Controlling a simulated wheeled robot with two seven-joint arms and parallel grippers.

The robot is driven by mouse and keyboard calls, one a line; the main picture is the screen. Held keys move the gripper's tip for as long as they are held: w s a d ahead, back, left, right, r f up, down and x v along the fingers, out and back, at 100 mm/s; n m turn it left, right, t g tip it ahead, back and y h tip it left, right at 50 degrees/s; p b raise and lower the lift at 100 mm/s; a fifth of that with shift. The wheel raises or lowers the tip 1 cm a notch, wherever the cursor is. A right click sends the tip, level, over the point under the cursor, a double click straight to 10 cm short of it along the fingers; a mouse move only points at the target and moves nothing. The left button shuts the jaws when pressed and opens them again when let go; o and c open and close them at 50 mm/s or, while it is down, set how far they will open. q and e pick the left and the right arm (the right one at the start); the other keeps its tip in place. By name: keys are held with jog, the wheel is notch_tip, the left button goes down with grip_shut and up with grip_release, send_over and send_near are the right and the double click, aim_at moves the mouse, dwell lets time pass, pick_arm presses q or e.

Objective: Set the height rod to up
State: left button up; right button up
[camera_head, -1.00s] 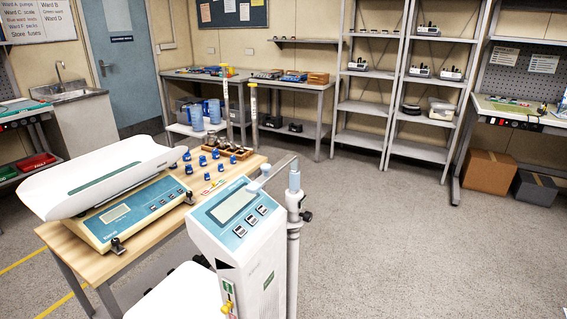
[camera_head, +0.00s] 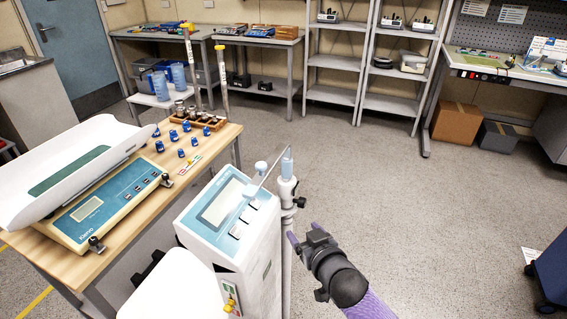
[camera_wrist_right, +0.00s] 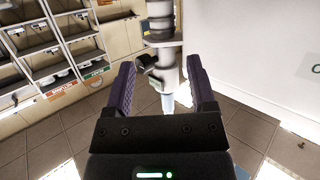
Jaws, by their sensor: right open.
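A dark clamp knob (camera_head: 300,202) sits on the post's collar. My right gripper (camera_head: 304,236) is open, close beside the post and below the knob. In the right wrist view, the post (camera_wrist_right: 161,30) and knob (camera_wrist_right: 147,62) appear between the spread purple fingers (camera_wrist_right: 163,86). No clear grip contact shows. My left gripper is out of view.
A wooden table (camera_head: 215,140) at left holds a baby scale (camera_head: 105,205), several blue items and a weight block (camera_head: 196,119). A white seat or platform (camera_head: 180,285) is in front. Shelves (camera_head: 332,97) stand behind.

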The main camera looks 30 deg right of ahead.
aim_at(284, 161)
notch_tip(284, 161, up, 12)
jog(key=w+t, duration=0.2)
jog(key=t, duration=0.1)
jog(key=w, duration=0.2)
jog(key=w+b, duration=0.1)
jog(key=w, duration=0.5)
jog(key=shift+w+d+f+b, duration=0.25)
jog(key=shift+d+f+b, duration=0.05)
jog(key=shift+b, duration=0.05)
jog(key=shift+w, duration=0.6)
jog(key=shift+r, duration=0.1)
jog(key=shift+c, duration=0.2)
grip_shut()
